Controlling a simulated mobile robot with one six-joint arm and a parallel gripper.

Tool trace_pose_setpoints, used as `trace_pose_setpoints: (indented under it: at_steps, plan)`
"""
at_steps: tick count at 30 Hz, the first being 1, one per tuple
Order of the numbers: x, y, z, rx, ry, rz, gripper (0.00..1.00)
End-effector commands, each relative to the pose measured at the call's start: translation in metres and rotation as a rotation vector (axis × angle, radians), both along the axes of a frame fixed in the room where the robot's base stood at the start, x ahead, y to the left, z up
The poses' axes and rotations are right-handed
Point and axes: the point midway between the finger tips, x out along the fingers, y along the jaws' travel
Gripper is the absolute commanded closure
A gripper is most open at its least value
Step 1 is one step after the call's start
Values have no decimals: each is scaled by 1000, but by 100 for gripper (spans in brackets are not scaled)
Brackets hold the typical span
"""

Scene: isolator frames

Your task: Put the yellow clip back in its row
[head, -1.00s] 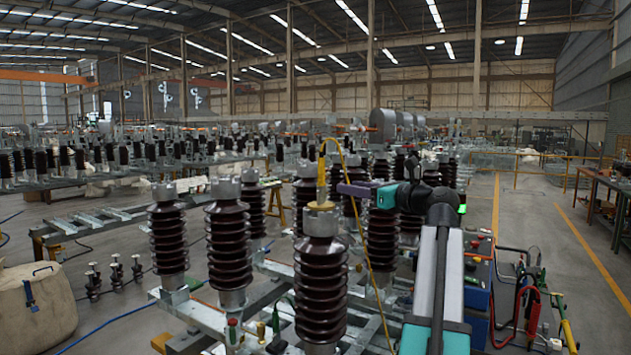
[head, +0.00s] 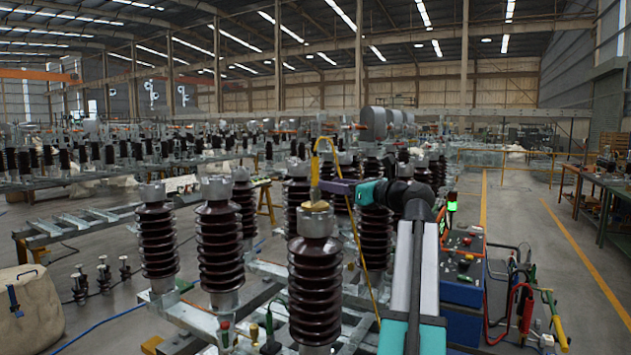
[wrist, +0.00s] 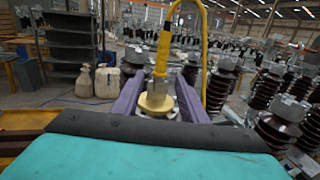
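The yellow clip (head: 315,168) stands upright on the metal top of the nearest brown ribbed insulator (head: 316,270), above a pale yellow disc (head: 315,206). A yellow cable loops from its upper end and hangs down to the right. My gripper (head: 326,186) has purple fingers and reaches in from the right at the clip's lower part. In the wrist view, the clip (wrist: 163,55) shows between my two fingers, with gaps seeming to remain on both sides. Small red, yellow and green pieces (head: 254,331) sit on the frame low at the insulator's left; I cannot tell whether they are the row.
More brown insulators (head: 219,245) stand close at the left and behind. A blue cabinet (head: 462,292) with red and green cables is at the right. A beige sack (head: 28,305) is at the far left. Open floor (head: 520,215) lies at the right.

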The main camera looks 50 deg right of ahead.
Motion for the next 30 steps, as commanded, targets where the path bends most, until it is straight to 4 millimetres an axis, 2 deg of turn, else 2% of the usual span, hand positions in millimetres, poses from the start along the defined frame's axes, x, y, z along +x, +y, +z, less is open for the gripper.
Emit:
trace_pose_setpoints:
  at_steps: [6, 12, 30]
  plan:
    - [33, -1, 2, 0, 1, 2, 61]
    - [57, -2, 2, 0, 1, 1, 61]
    - [69, -2, 2, 0, 0, -1, 61]
